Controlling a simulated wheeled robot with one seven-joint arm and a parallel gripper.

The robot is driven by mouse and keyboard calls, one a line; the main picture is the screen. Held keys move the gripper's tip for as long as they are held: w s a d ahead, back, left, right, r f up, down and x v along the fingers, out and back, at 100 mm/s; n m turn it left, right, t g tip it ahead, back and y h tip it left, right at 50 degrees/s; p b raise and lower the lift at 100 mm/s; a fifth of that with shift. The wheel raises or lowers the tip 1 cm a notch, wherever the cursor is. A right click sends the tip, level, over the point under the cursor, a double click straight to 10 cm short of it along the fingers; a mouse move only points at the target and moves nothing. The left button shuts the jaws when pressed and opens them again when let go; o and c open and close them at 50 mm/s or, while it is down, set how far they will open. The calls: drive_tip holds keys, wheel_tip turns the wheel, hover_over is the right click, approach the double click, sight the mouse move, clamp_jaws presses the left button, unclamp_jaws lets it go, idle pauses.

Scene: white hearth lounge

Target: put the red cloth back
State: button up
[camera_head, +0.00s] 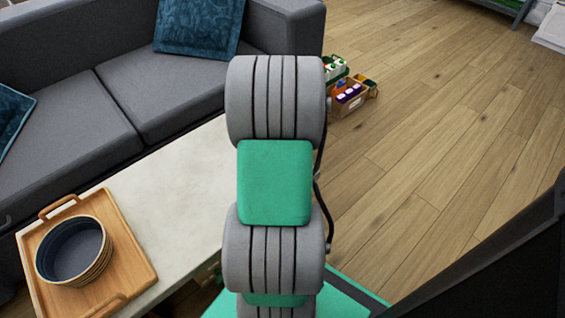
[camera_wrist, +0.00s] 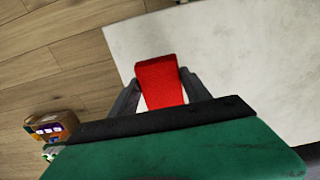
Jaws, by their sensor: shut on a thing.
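The red cloth (camera_wrist: 160,82) shows in the wrist view as a small bright red piece between the two dark fingers of my gripper (camera_wrist: 160,90). My gripper is shut on it. Behind the cloth in that view lies the pale top of the coffee table (camera_wrist: 245,70); I cannot tell how high the cloth is above it. In the head view my arm blocks the middle of the picture, and neither the gripper nor the cloth shows there.
On the table (camera_head: 165,205) in the head view, a wooden tray (camera_head: 125,235) holds a dark round bowl (camera_head: 72,250). A grey sofa (camera_head: 150,95) with blue cushions stands behind.

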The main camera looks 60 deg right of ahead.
wheel_tip(320, 180, down, 3)
drive_tip(key=shift+w+f+b, duration=0.15)
drive_tip(key=shift+f+b, duration=0.05)
drive_tip(key=shift+b, duration=0.3)
drive_tip(key=shift+f, duration=0.15)
drive_tip(key=o, duration=1.2)
